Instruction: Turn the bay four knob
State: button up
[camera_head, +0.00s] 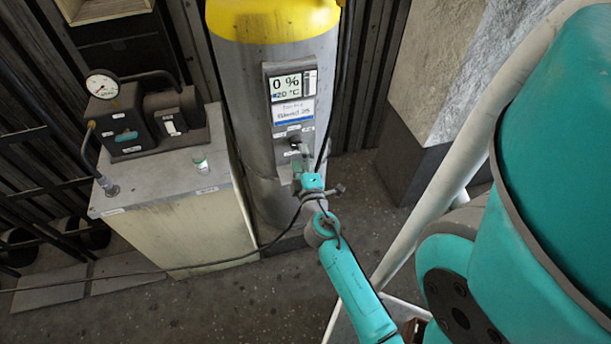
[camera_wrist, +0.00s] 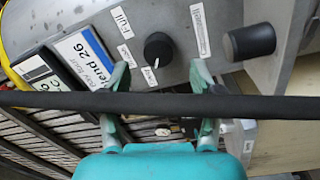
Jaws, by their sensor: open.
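A silver cylinder (camera_head: 240,95) with a yellow top carries a panel with a 0 % display (camera_head: 287,85) and a label that seems to read bay four. In the wrist view a black round knob (camera_wrist: 158,48) with a white pointer mark sits below the display and label, among small white labels, one reading "Full". My gripper (camera_wrist: 159,68) is open, with its teal fingers on either side of this knob and a gap to each. Whether they touch it cannot be told. In the head view my gripper (camera_head: 302,158) is in front of the cylinder's panel and partly hides it.
A second black knob (camera_wrist: 249,42) stands out right of the first. A black cable (camera_wrist: 150,104) crosses the wrist view in front of my fingers. A bench (camera_head: 190,180) with a gauge (camera_head: 102,85) and a small jar (camera_head: 200,162) stands left of the cylinder.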

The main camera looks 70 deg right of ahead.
jog(key=v, duration=0.7)
jog(key=shift+s+a, duration=0.25)
jog(key=shift+a, duration=0.1)
jog(key=s+a+f+t+y, duration=0.1)
jog(key=s+a+y, duration=0.15)
jog(key=a, duration=0.35)
jog(key=s+a+f+y, duration=0.2)
jog(key=a+y, duration=0.1)
jog(key=a, duration=0.4)
jog(key=s+a+f+t+y, duration=0.1)
jog(key=s+a+y, duration=0.15)
jog(key=a, duration=0.35)
jog(key=s+a+r+m+t+y, duration=0.1)
jog(key=s+a+r+m+y, duration=0.3)
jog(key=s+a+r+y, duration=0.2)
jog(key=s+a+r, duration=0.2)
jog(key=s+a, duration=0.1)
jog(key=s, duration=0.1)
jog(key=shift+s+a+r, duration=0.2)
jog(key=shift+a+r, duration=0.05)
